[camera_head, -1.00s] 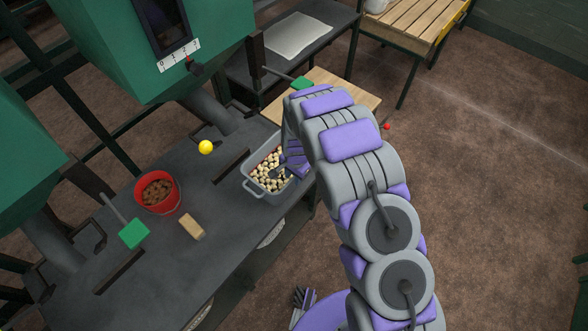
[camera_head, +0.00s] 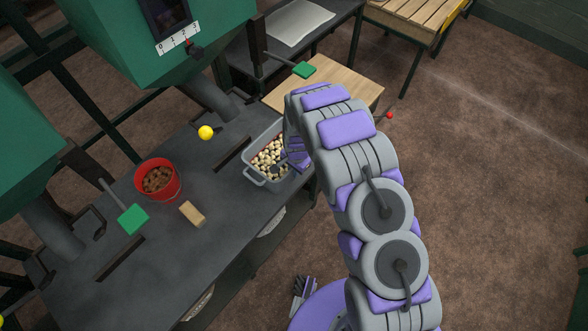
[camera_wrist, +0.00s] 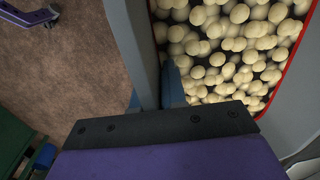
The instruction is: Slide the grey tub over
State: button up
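The grey tub (camera_head: 254,177), full of pale round pieces, stands on the dark bench below the central green hopper. My gripper (camera_head: 284,165) reaches down at the tub's right side, and my arm hides part of that side. In the wrist view the tub's wall (camera_wrist: 134,40) runs between my gripper's two blue fingers (camera_wrist: 153,95). One finger is outside the wall and the other is inside among the pale pieces. The fingers sit close against the wall and look shut on it; the tips are partly hidden.
A red bucket (camera_head: 157,180) of brown pieces and a tan block (camera_head: 192,214) are left of the tub on the bench. A yellow ball (camera_head: 206,132) is behind it. A wooden board (camera_head: 345,95) lies beyond it. Green-ended levers (camera_head: 305,70) stick out above the bench.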

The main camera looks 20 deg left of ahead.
grip_shut()
jog(key=shift+w, duration=0.1)
dwell(1.0)
